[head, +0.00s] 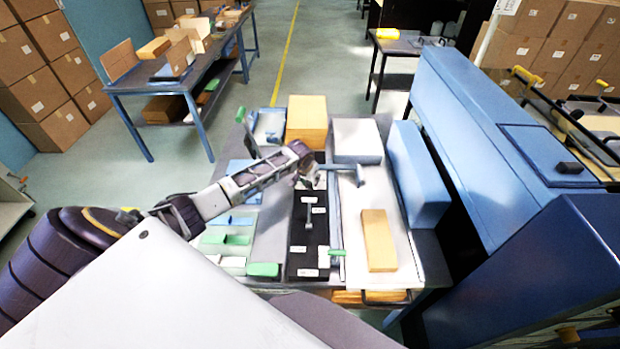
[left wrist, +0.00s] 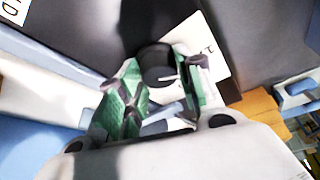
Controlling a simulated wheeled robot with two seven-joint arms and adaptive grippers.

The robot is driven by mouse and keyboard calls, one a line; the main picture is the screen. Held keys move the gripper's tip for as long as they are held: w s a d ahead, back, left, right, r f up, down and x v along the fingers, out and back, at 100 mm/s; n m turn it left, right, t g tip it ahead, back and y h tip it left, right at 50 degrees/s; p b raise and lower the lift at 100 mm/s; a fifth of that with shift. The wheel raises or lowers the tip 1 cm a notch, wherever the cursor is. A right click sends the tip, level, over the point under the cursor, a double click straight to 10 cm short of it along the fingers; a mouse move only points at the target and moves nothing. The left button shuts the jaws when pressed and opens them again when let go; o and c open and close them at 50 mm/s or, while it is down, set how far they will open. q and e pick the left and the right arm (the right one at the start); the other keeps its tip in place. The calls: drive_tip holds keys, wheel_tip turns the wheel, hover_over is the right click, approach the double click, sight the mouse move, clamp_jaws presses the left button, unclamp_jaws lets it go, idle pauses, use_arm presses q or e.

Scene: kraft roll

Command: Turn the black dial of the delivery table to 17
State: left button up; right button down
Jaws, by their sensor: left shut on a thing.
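The black dial (left wrist: 157,65) shows in the left wrist view as a round knob with a white pointer line, beside a pale scale plate (left wrist: 212,58). Most of the scale is hidden and I cannot read the dial's number. My left gripper (left wrist: 157,85) has its green-padded fingers on both sides of the dial and is shut on it. In the head view, my left gripper (head: 308,180) reaches down over the delivery table (head: 268,215) and hides the dial. My right gripper is not in view.
A black panel (head: 306,240) with white labels lies near the gripper. A blue-grey T-shaped handle (head: 345,167) stands close to its right. A yellow block (head: 378,240), white box (head: 357,140), yellow stack (head: 306,118) and blue box (head: 417,175) surround the area.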

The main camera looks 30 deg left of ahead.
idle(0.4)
use_arm(q)
drive_tip(key=o, duration=1)
drive_tip(key=shift+r, duration=0.2)
drive_tip(key=v, duration=1.1)
drive_tip(key=shift+s+r, duration=0.2)
drive_tip(key=shift+r, duration=0.05)
drive_tip(key=shift+d, duration=0.1)
